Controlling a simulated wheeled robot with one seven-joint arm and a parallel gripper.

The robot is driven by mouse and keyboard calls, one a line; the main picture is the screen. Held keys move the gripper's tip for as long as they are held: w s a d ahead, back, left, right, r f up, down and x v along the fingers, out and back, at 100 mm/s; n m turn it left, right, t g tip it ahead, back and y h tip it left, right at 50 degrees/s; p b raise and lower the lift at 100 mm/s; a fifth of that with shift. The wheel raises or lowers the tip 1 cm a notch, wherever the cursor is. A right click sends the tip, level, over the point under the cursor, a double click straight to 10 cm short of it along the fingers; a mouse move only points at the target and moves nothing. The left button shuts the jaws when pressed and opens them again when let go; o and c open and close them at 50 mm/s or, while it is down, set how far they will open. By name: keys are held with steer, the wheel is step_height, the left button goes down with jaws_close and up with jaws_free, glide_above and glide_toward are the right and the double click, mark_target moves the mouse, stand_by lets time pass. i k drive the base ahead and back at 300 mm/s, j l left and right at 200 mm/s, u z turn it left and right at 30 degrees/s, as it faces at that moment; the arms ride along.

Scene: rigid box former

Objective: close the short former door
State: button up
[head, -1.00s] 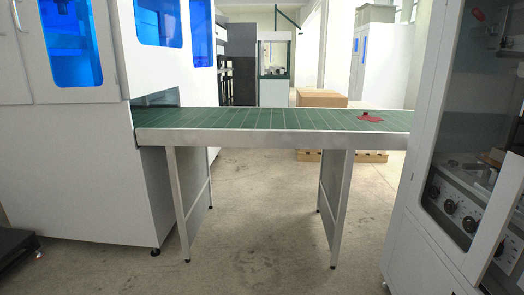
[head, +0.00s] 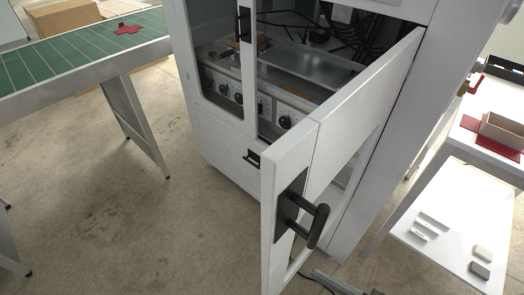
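The former (head: 225,150) is a white cabinet in the middle of the head view. Its door (head: 350,100) has a white frame and stands open, swung out toward me from a hinge on the right side. A black handle (head: 316,222) is on the door's near end, at the lower middle. Through the opening I see knobs, a metal bed and dark cables inside. A second, glazed door panel (head: 222,60) on the left looks closed.
A green conveyor table (head: 70,50) with a red flat piece (head: 130,29) stands at left. At right, a white table (head: 480,140) holds a box (head: 503,133), with a lower shelf (head: 460,215) carrying small blocks. The floor (head: 130,230) at left front is clear.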

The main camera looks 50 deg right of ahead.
mark_target(296, 169)
steer(key=k+j+u, duration=0.2)
steer(key=k, duration=0.3)
steer(key=k+j+u, duration=0.25)
steer(key=k+j, duration=0.1)
steer(key=k, duration=0.1)
